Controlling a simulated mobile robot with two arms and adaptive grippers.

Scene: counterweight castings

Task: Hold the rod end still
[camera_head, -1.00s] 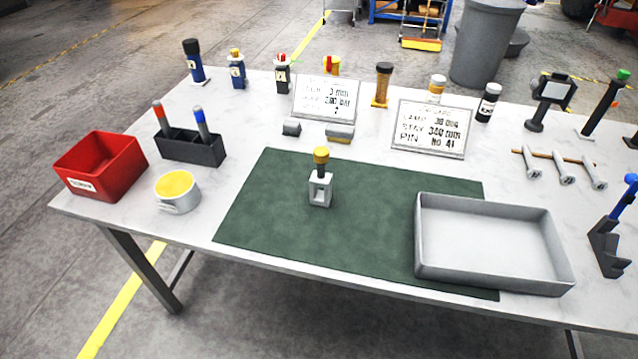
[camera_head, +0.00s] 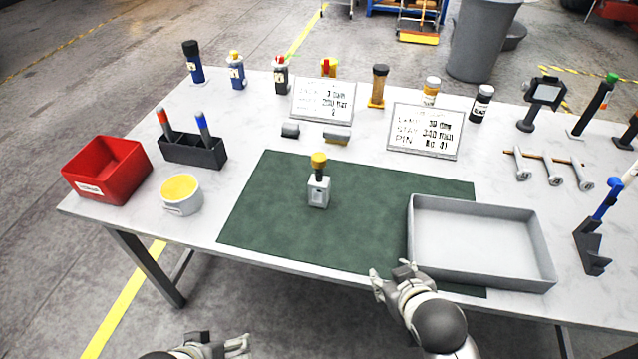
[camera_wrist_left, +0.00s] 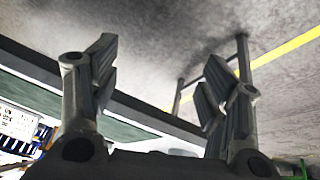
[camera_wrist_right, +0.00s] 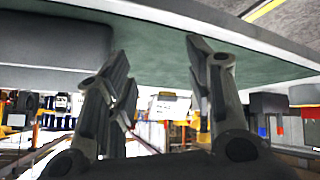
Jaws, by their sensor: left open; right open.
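The rod end looks to be the light grey block with a square opening (camera_head: 318,191), upright on the green mat (camera_head: 270,222). A dark stem with a yellow top (camera_head: 319,161) rises from it. My right gripper (camera_head: 391,277) is open and empty at the mat's front edge, in front of the block and left of the grey tray. Its open fingers also show in the right wrist view (camera_wrist_right: 160,95). My left gripper (camera_head: 225,345) is low at the bottom of the head view, short of the table; its fingers are apart and empty in the left wrist view (camera_wrist_left: 158,95).
A grey tray (camera_head: 480,278) covers the mat's right end. A red bin (camera_head: 107,170), a white cup with yellow inside (camera_head: 181,194) and a black pen holder (camera_head: 192,152) stand left. Two sign cards (camera_head: 425,131), bottles and tools line the back. The mat around the block is clear.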

